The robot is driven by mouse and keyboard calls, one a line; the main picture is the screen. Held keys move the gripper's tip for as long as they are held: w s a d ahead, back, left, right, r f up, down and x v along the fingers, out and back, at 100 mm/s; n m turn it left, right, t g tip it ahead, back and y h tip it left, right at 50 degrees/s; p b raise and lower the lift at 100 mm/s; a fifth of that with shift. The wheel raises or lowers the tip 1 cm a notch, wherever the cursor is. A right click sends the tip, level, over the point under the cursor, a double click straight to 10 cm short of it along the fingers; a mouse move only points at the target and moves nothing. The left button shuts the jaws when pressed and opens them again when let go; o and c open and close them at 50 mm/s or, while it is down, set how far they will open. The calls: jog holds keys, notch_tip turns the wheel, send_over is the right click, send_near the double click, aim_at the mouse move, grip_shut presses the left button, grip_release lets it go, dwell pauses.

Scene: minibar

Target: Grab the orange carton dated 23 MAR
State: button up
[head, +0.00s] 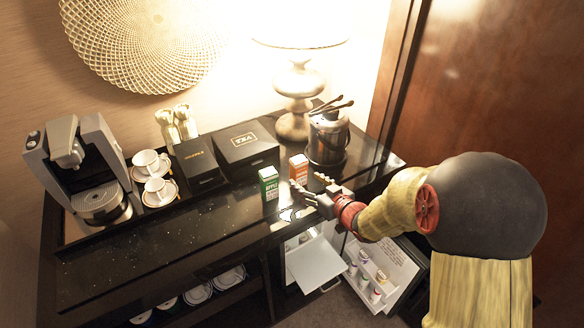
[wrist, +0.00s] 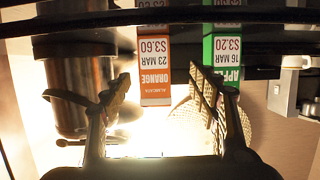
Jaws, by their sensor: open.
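The orange carton (head: 298,167) stands upright on the black counter, just behind my gripper (head: 311,185). In the wrist view, which is upside down, the orange carton (wrist: 155,72) shows a label with "23 MAR", "$3.60" and "ORANGE". My gripper (wrist: 160,82) is open and empty, with one finger to each side of this carton in that view. The fingers appear short of it; I cannot tell the exact gap. The green apple carton (head: 268,182) stands to its left. In the wrist view the green carton (wrist: 223,50) reads "16 MAR", partly behind a finger.
A metal ice bucket (head: 327,138) with tongs stands behind and right of the cartons. A black tea box (head: 247,148), a lamp (head: 296,90), cups (head: 152,165) and a coffee machine (head: 90,165) are at the back and left. An open fridge (head: 315,262) is below. The counter's front left is clear.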

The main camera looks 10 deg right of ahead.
aim_at(302, 176)
jog(key=b+x, duration=0.1)
jog(key=x, duration=0.4)
jog(key=b+x, duration=0.1)
jog(key=x, duration=0.1)
jog(key=shift+w+d+f+b, duration=0.2)
jog(key=shift+w+d+b, duration=0.1)
jog(key=shift+d+b, duration=0.05)
jog(key=c, duration=1.4)
jog(key=shift+c, duration=0.2)
jog(key=shift+r, duration=0.15)
